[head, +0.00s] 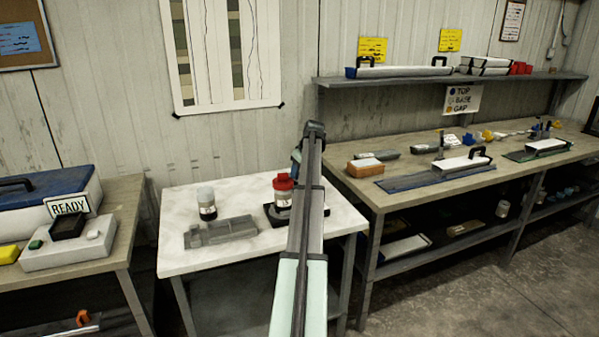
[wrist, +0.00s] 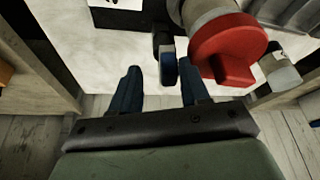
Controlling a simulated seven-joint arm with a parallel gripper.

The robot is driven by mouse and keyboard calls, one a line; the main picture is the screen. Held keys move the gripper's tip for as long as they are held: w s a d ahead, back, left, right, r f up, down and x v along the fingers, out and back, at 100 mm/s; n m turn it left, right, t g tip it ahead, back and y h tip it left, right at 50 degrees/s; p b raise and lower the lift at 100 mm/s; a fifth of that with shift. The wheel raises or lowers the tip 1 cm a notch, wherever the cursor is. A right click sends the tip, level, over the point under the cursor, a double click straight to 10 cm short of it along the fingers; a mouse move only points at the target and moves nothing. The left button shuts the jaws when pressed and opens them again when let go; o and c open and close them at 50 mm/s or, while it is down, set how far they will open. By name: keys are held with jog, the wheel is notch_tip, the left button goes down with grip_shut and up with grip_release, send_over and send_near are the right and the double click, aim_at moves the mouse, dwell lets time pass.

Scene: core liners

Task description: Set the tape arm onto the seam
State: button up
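No part is clearly marked as the tape arm or the seam. In the wrist view, my gripper (wrist: 157,78) is open, its two dark blue fingers apart. A dark upright piece with a blue end (wrist: 168,68) shows between the fingertips, nearer the right finger; I cannot tell its depth, and no grip on it shows. A red-topped round part (wrist: 228,50) is just to the right. In the head view, the red-topped item (head: 283,190) stands at a dark base (head: 272,216) on the white table (head: 185,262). My arm hides part of that base and most of my gripper.
A grey tray (head: 222,231) and a dark-banded jar (head: 206,204) stand left on the white table. The right bench (head: 350,192) holds a white liner (head: 460,163) with a black handle by a blue mat (head: 410,184). A case (head: 60,207) stands left.

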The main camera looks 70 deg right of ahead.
jog(key=shift+d, duration=0.15)
jog(key=s+d+r+n+y, duration=0.2)
jog(key=s+d+r+n, duration=0.15)
jog(key=r, duration=0.25)
jog(key=s+d+r+n+y, duration=0.1)
jog(key=s+d+r+n, duration=0.1)
jog(key=r+n, duration=0.4)
jog(key=w+a+f+m, duration=0.2)
jog(key=a+f, duration=0.7)
jog(key=a, duration=0.3)
jog(key=w+a+f+m+g+y, duration=0.1)
jog(key=w+a+f+m, duration=0.1)
jog(key=a+f, duration=0.7)
jog(key=w+a+f+m+g, duration=0.1)
jog(key=w+a+f+m, duration=0.2)
jog(key=a+f, duration=0.6)
jog(key=shift+a+f+y, duration=0.2)
jog(key=shift+a, duration=1.75)
jog(key=shift+a+f+y, duration=0.2)
jog(key=shift+a, duration=1.7)
jog(key=shift+w, duration=0.1)
